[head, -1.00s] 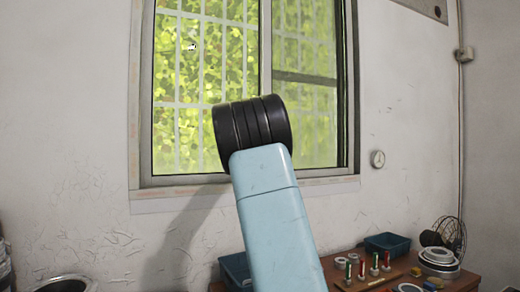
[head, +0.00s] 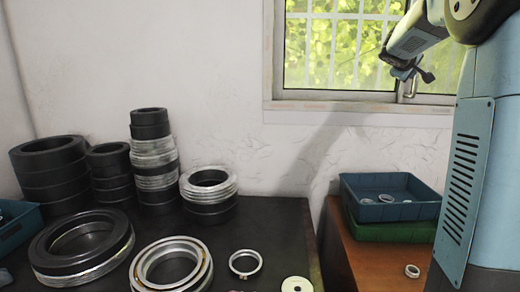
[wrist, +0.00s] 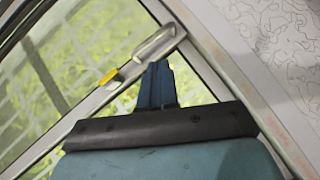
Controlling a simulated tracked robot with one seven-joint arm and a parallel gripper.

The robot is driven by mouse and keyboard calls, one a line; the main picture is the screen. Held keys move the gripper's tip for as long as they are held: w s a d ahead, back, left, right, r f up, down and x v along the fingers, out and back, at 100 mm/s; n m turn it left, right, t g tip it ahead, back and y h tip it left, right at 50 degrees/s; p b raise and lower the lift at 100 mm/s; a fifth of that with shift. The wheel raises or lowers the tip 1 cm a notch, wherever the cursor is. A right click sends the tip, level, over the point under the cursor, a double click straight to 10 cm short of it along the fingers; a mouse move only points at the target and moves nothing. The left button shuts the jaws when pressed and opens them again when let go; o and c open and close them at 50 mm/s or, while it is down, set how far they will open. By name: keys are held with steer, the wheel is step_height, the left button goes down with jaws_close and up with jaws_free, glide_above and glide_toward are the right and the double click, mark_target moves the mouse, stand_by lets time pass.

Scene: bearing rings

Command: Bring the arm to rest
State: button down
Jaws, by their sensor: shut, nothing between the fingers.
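My arm is raised at the right side of the head view, with my gripper (head: 408,72) held in the air in front of the window (head: 350,45). In the wrist view, the fingers of my gripper (wrist: 156,82) stand together, shut with nothing between them. Behind them the window frame and glass fill much of the wrist view, tilted. My gripper is well above the tables and touches nothing that I can see.
A dark table (head: 255,215) holds stacked black and silver bearing rings (head: 152,155) and large flat rings (head: 82,245). A brown table (head: 350,262) at right carries a blue bin (head: 385,212) on a green one (head: 395,233). The air above the tables is clear.

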steer(key=s+a+f+m+g+y, duration=0.1)
steer(key=s+a+f+y, duration=0.2)
steer(key=s+a+f, duration=0.4)
steer(key=s+a+f+m+g+y, duration=0.2)
steer(key=s+a+f, duration=0.5)
steer(key=s, duration=1.3)
steer(key=s+a+f+m+g+y, duration=0.1)
steer(key=s+a+f+y, duration=0.4)
steer(key=s+a+f, duration=0.3)
steer(key=s+a, duration=0.4)
steer(key=s, duration=0.1)
steer(key=shift+s+a+m+g, duration=0.3)
steer(key=shift+s+a+g, duration=0.1)
